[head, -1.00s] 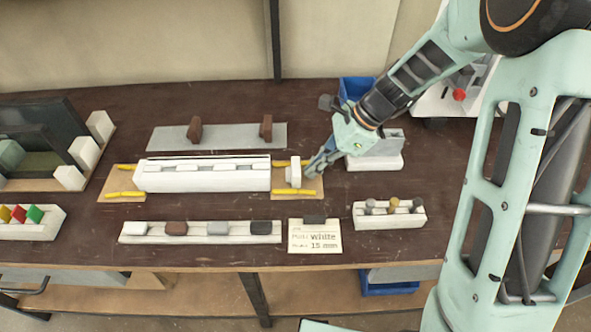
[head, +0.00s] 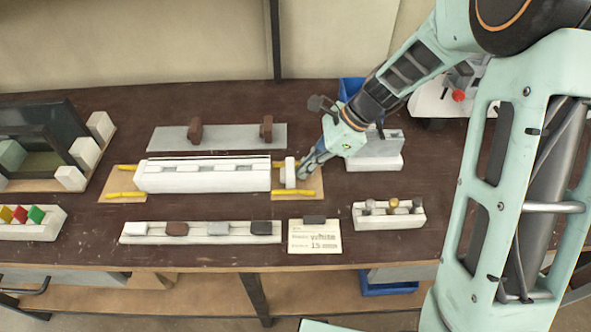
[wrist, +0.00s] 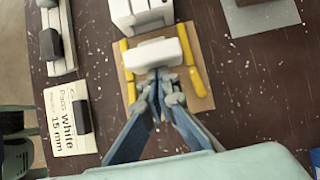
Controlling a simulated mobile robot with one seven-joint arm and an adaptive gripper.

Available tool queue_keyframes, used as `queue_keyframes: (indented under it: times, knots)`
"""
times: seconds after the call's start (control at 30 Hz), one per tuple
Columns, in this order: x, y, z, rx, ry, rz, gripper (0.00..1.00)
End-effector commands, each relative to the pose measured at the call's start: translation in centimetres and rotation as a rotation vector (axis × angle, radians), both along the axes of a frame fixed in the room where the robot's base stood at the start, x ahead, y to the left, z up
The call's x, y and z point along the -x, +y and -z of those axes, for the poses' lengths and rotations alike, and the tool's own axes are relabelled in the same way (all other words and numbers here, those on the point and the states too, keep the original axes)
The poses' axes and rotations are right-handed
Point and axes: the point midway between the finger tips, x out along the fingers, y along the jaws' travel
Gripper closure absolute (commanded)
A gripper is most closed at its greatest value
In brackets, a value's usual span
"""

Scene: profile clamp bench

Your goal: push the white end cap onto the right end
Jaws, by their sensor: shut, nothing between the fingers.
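The white profile (head: 203,177) lies lengthwise on the bench, and its right end shows at the top of the wrist view (wrist: 140,12). The white end cap (head: 290,172) stands on the right brown pad (head: 312,183), between two yellow strips. In the wrist view the cap (wrist: 152,53) sits just off the profile's end, with a narrow gap between them. My gripper (head: 303,174) is shut and empty, at the cap's right side. In the wrist view its fingertips (wrist: 160,76) are at the cap's outer face and look to be touching it.
A card (head: 314,237) reading white, 15 mm lies in front. A rack of coloured caps (head: 200,239) and a block with several knobs (head: 389,221) stand along the front. A grey plate with two brown blocks (head: 220,143) lies behind. A grey-and-white block (head: 375,162) stands right of my gripper.

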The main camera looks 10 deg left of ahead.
Motion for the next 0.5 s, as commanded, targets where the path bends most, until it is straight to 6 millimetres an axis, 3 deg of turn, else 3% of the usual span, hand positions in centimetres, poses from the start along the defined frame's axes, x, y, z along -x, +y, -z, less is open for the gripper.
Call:
queue_keyframes:
  times: [0.5]
  knots:
    - [0.6, 2.1, 0.0, -0.001, 0.001, -0.001, 1.00]
